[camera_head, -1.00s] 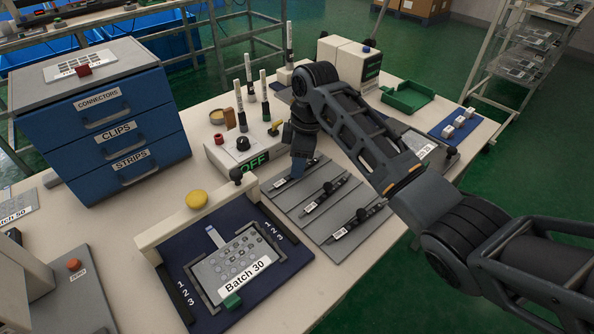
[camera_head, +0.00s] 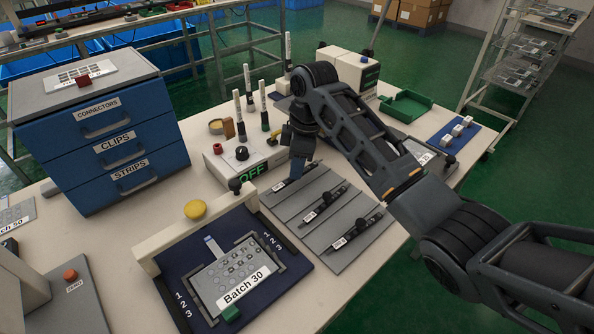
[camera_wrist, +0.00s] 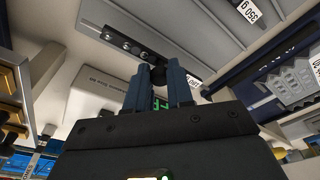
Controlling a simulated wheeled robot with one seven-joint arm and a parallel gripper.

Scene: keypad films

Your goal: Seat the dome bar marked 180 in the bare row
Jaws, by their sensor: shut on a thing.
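My gripper (camera_head: 297,168) is low over the back one of three grey panels, shut on the dark dome bar (camera_head: 288,184) there. In the wrist view, my gripper (camera_wrist: 160,92) has its blue fingers at the knob of this bar (camera_wrist: 125,43). A white label sits at the bar's end, partly hidden by a finger; its number is hard to read. The bar looks to be still at the panel; a gap cannot be told. The keypad film (camera_head: 229,284), labelled Batch 30, lies in the dark blue fixture (camera_head: 192,253), with rows marked 1, 2, 3. Which row is bare cannot be told.
Two more dark bars, the middle one (camera_head: 325,204) and the front one (camera_head: 357,231), lie on their panels. A cream beam with a yellow button (camera_head: 195,209) spans the fixture's back edge. A control box (camera_head: 247,160) reading OFF and upright markers stand behind. A blue drawer cabinet (camera_head: 97,135) is left.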

